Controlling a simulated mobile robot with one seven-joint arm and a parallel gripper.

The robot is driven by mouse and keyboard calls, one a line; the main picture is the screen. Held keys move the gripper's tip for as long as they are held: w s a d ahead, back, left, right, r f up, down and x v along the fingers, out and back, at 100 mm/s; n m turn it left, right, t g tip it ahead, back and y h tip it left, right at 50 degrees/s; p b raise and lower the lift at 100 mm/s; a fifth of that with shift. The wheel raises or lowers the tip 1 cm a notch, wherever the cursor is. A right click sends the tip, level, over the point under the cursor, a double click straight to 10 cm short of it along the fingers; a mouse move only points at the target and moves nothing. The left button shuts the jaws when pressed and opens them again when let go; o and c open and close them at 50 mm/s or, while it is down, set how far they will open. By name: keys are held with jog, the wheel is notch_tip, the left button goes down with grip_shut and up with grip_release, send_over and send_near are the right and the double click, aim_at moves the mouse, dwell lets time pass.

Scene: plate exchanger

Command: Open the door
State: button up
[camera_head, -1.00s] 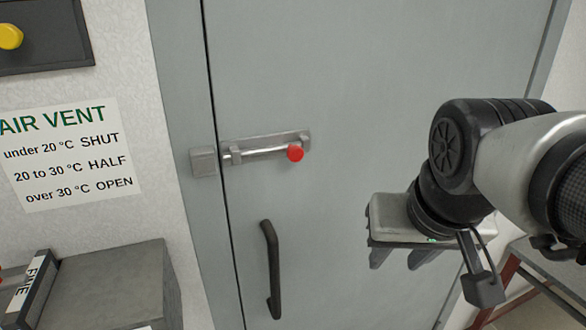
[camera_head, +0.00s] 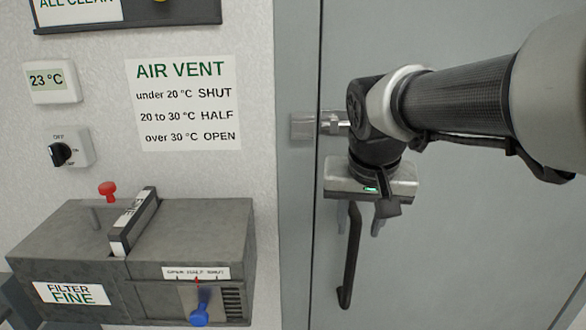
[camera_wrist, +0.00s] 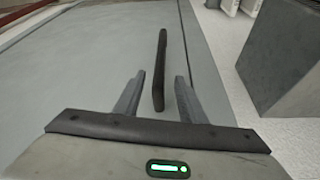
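The grey door (camera_head: 450,250) fills the right of the head view. Its dark upright bar handle (camera_head: 350,265) also shows in the wrist view (camera_wrist: 159,60). My gripper (camera_head: 360,224) is open and empty, pointing down by the handle's upper part. In the wrist view its fingers (camera_wrist: 160,78) stand on either side of the handle, with gaps on both sides. I cannot tell how deep the handle lies between them. A metal slide bolt (camera_head: 335,122) sits above, mostly hidden behind my arm, beside a keeper block (camera_head: 303,126) on the frame. Its red knob is hidden.
Left of the door, a grey filter box (camera_head: 180,235) with a blue lever (camera_head: 199,308) juts from the wall. An AIR VENT sign (camera_head: 183,103), a 23 °C display (camera_head: 50,82) and a rotary switch (camera_head: 70,148) are on the wall. The door face around the handle is clear.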

aim_at(354, 246)
jog(key=b+x, duration=0.1)
jog(key=x, duration=1.1)
jog(key=shift+f, duration=0.1)
grip_shut()
